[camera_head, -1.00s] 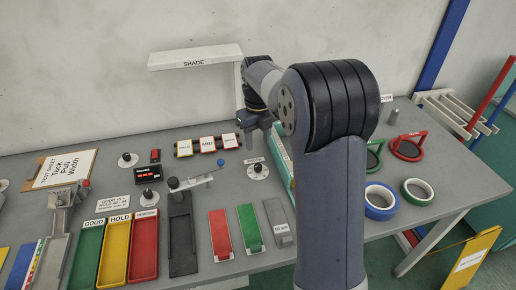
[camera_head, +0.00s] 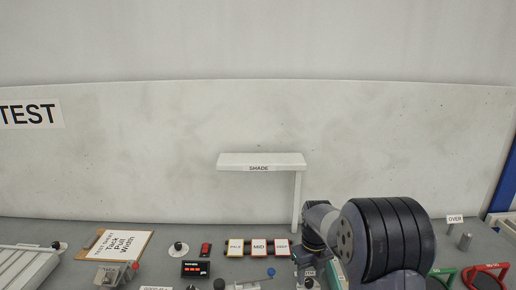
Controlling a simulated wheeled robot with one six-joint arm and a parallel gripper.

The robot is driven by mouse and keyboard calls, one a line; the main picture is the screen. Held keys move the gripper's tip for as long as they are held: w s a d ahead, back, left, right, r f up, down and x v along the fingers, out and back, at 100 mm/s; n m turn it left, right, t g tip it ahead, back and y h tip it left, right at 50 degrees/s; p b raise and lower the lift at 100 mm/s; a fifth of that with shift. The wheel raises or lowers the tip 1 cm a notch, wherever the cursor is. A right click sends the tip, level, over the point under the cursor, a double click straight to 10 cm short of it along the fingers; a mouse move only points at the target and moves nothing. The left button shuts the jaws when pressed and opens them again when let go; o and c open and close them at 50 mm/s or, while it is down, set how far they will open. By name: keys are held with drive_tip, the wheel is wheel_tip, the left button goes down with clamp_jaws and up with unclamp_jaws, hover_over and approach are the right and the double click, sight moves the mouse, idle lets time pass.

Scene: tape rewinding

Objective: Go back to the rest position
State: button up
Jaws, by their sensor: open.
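My arm stands at the lower right of the head view, with its large black ribbed joint in front of the bench. My gripper (camera_head: 309,279) hangs below the wrist near the bottom edge, just right of the PALE, MID and DEEP cards. It is small and partly cut off here, and I see nothing held in it. It is open.
A white SHADE shelf (camera_head: 260,161) stands on a post behind my wrist. A clipboard (camera_head: 114,244), a red-digit display (camera_head: 195,269) and a row of labelled cards (camera_head: 259,248) lie on the bench.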

wheel_tip(320, 180, down, 2)
drive_tip(key=shift+f, duration=0.1)
idle(0.6)
